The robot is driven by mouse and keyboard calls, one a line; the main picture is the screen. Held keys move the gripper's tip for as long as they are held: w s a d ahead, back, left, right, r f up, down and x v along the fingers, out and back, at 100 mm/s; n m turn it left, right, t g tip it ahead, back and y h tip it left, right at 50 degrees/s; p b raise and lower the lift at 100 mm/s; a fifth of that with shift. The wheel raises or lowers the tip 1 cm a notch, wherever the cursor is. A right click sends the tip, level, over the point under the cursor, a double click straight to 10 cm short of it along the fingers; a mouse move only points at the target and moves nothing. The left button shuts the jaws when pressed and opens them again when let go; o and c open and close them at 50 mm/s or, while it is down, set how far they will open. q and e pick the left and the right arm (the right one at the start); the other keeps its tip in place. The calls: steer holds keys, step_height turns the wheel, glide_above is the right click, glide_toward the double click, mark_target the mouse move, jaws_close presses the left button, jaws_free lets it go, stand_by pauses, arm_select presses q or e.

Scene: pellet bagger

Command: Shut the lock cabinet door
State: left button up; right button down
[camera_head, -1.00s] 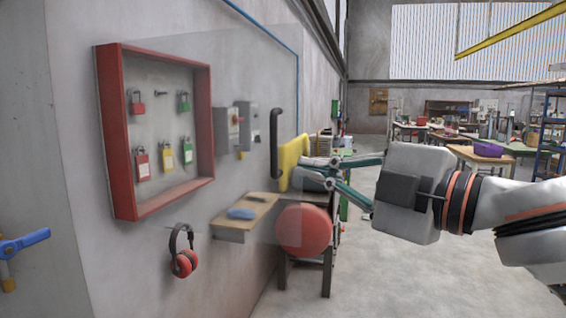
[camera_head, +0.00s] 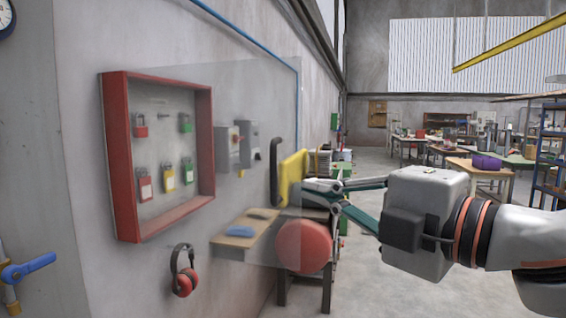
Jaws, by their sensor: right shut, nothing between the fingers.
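The lock cabinet (camera_head: 121,160) is a red-framed box on the wall at the left, with several padlocks hanging inside. Its clear door (camera_head: 262,100) stands open, reaching out to the right of the frame. A black handle (camera_head: 274,172) is upright near the door's far edge. My right gripper (camera_head: 300,192) comes in from the right, and its closed fingers are beside the door's outer edge, just right of the handle. I cannot tell whether the fingertips touch the door. Nothing shows between them. My left gripper is not in view.
Red earmuffs (camera_head: 184,272) hang on the wall below the cabinet. A small shelf (camera_head: 238,240) with a blue item and a round red disc (camera_head: 304,247) are seen through or beside the door. A blue-handled valve (camera_head: 28,268) is at the far left. Open floor lies to the right.

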mark_target(283, 178)
arm_select(q)
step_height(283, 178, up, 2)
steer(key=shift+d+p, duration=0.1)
steer(key=shift+p, duration=0.65)
arm_select(e)
steer(key=w+a, duration=0.1)
steer(key=w, duration=0.2)
steer(key=w+a, duration=0.2)
steer(key=w, duration=0.2)
steer(key=w+a, duration=0.1)
steer(key=w, duration=0.2)
steer(key=shift+w+a+f, duration=0.25)
steer(key=shift+a+f, duration=0.05)
steer(key=shift+a, duration=0.05)
